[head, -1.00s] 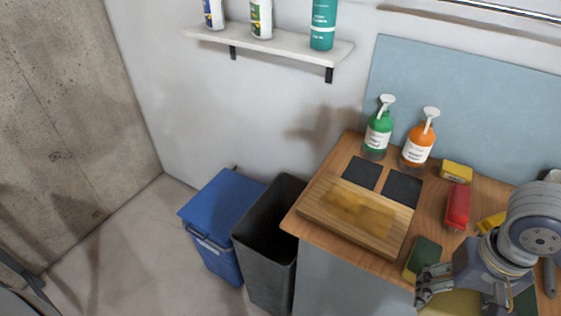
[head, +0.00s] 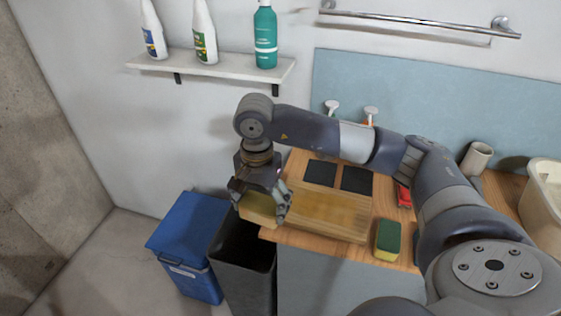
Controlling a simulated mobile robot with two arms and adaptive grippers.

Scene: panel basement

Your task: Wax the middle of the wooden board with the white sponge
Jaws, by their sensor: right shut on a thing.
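The wooden board (head: 335,215) lies on the counter near its front left corner, with a yellowish tone on its top. My right gripper (head: 262,200) points down at the board's left end and is shut on a pale yellow, sponge-like block (head: 259,208). In the picture the block shows just above the black bin's mouth; I cannot tell how high it is or whether it is over the bin. No clearly white sponge shows. My left gripper is not in view.
A green and yellow sponge (head: 388,240) lies right of the board. Two dark pads (head: 320,173) lie behind it. The black bin (head: 243,270) and blue bin (head: 186,250) stand left of the counter. A red object (head: 404,195) is partly hidden by my arm.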

